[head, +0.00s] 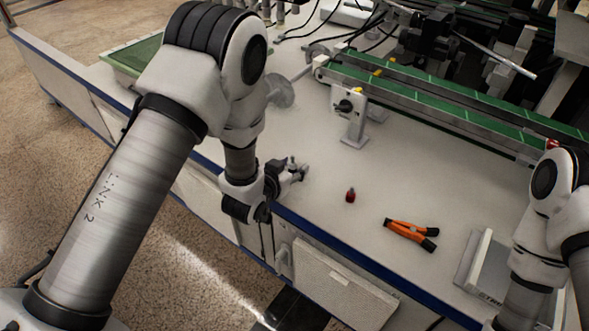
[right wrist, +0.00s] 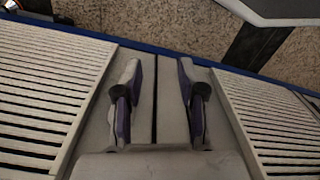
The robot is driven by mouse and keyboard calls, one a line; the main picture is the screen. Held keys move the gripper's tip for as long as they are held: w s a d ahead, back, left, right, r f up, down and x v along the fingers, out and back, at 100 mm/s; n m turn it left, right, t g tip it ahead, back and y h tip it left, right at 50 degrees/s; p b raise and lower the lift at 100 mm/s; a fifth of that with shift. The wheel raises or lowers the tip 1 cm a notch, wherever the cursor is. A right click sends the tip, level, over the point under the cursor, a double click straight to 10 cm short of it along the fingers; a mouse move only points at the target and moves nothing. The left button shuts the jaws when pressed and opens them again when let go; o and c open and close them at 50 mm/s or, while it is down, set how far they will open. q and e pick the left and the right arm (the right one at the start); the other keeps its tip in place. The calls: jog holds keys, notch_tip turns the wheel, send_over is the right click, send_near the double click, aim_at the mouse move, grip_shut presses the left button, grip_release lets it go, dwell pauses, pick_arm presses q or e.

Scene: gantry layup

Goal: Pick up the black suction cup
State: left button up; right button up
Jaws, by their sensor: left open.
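I cannot make out a clearly black suction cup. A small dark red piece with a darker top (head: 350,195) stands on the white worktable (head: 310,215) in the head view; I cannot tell whether it is the cup. My left gripper (head: 302,171) is open over the table's front edge, left of this piece and apart from it. Nothing shows between its fingers. My right gripper (right wrist: 158,95) shows in the right wrist view with its two dark-padded fingers apart and nothing between them. It is outside the head view.
Orange-handled pliers (head: 410,233) lie right of the red piece. A small stand with a black knob (head: 350,112) is behind it. A green conveyor (head: 440,100) runs across the back. A grey box (head: 485,262) sits at the right.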

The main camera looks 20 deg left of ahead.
pick_arm(q)
jog(key=shift+w+f, duration=0.15)
jog(key=shift+w, duration=0.15)
grip_shut()
jog(key=shift+r, duration=0.2)
